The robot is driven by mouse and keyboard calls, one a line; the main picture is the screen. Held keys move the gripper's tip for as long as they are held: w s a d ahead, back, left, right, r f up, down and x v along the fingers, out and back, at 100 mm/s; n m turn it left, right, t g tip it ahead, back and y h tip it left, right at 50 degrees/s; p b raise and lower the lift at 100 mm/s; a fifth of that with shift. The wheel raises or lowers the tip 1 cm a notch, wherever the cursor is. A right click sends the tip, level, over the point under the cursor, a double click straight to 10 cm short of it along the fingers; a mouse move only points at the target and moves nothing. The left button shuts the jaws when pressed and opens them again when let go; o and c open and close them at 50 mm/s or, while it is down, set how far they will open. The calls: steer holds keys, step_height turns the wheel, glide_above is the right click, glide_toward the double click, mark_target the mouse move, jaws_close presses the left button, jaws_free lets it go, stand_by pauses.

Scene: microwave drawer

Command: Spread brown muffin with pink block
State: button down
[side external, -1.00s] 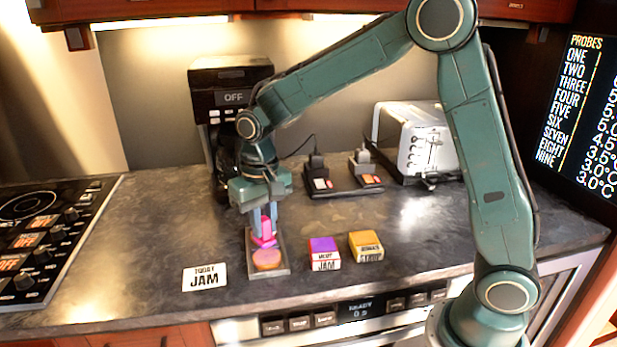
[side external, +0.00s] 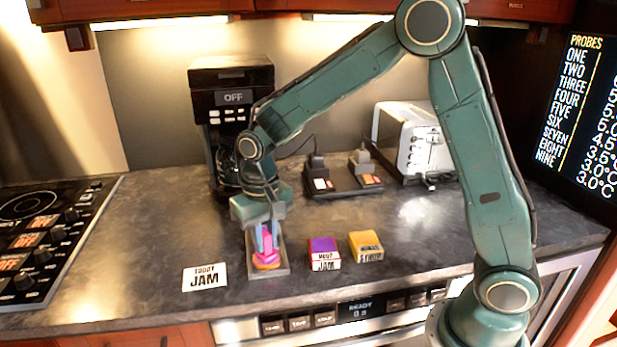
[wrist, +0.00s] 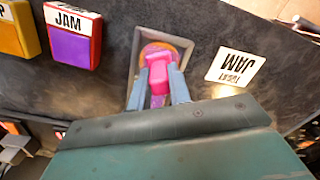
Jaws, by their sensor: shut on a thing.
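My gripper (side external: 266,242) points down over the grey tray (side external: 283,267), shut on the pink block (side external: 267,252). The block also shows between the two fingers in the wrist view (wrist: 159,75). The brown muffin (side external: 266,266) is a round, orange-brown piece lying on the tray, mostly covered by the block in the side view. Purple-pink colour shows around the block on the muffin. The block seems to be at the muffin's top, but contact cannot be told for sure.
A purple-topped jam box (side external: 323,245) and a yellow box (side external: 366,245) stand right of the tray. A white JAM card (side external: 205,277) lies to its left. A coffee machine (side external: 230,85), a dark stand (side external: 342,180) and a toaster (side external: 408,140) are behind.

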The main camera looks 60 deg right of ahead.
steer(key=shift+w+d, duration=0.3)
steer(key=shift+s+a, duration=0.5)
steer(key=shift+w+d, duration=0.55)
steer(key=shift+d, duration=0.05)
steer(key=shift+s+a+r, duration=0.15)
steer(key=shift+s+a, duration=0.35)
steer(key=shift+a, duration=0.05)
steer(key=shift+r, duration=3.9)
steer(key=shift+d, duration=0.1)
